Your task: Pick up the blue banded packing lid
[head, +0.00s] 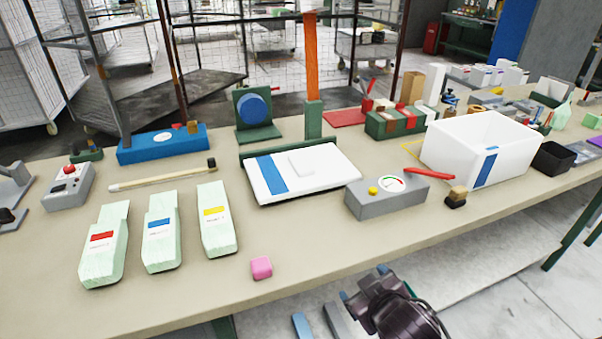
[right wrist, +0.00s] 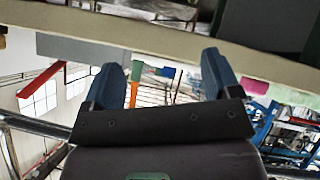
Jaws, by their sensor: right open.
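The blue banded packing lid (head: 318,177) is a flat white panel with a blue stripe near its left end and a small raised white block on top. It lies at the middle of the bench, in front of a low green upright. My right gripper (head: 365,281) is low in front of the bench edge, well short of the lid. In the right wrist view its two blue fingers (right wrist: 163,75) are wide apart with nothing between them.
A grey gauge box (head: 385,197) with a red handle sits close right of the lid. A white bin (head: 455,156) with a blue band stands further right. Pale green packs (head: 162,235) lie left; a pink cube (head: 261,268) is near the front edge. Bench (head: 330,250) is clear before the lid.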

